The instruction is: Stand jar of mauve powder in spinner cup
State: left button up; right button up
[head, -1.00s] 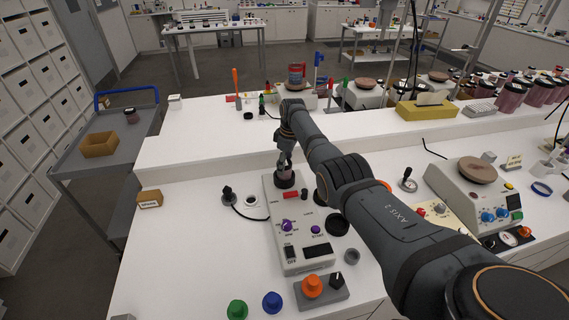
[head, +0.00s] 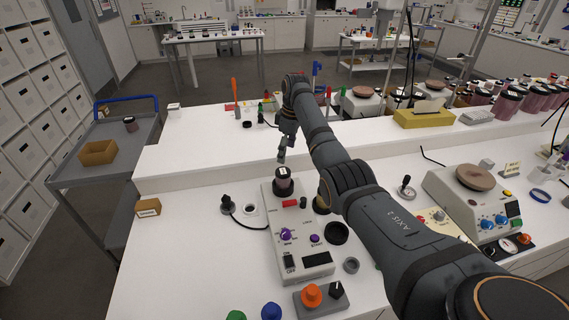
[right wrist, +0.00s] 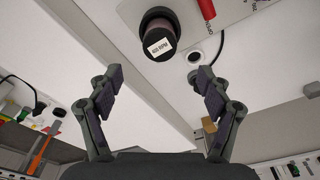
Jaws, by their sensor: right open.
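The jar of mauve powder (head: 283,185) stands upright at the far end of the pale spinner machine, in the head view. It has a black lid with a small white label. Its base sits in the dark spinner cup, which is mostly hidden by the jar. In the right wrist view the jar (right wrist: 158,36) is at the top, beyond the fingertips. My right gripper (head: 287,150) is above and behind the jar, apart from it. Its two fingers (right wrist: 161,88) are spread, with nothing between them. My left gripper is not in view.
A hotplate-like device (head: 475,177) stands right.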

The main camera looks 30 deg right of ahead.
notch_tip(320, 180, up, 2)
jog(key=shift+d, duration=0.1)
dwell(0.7)
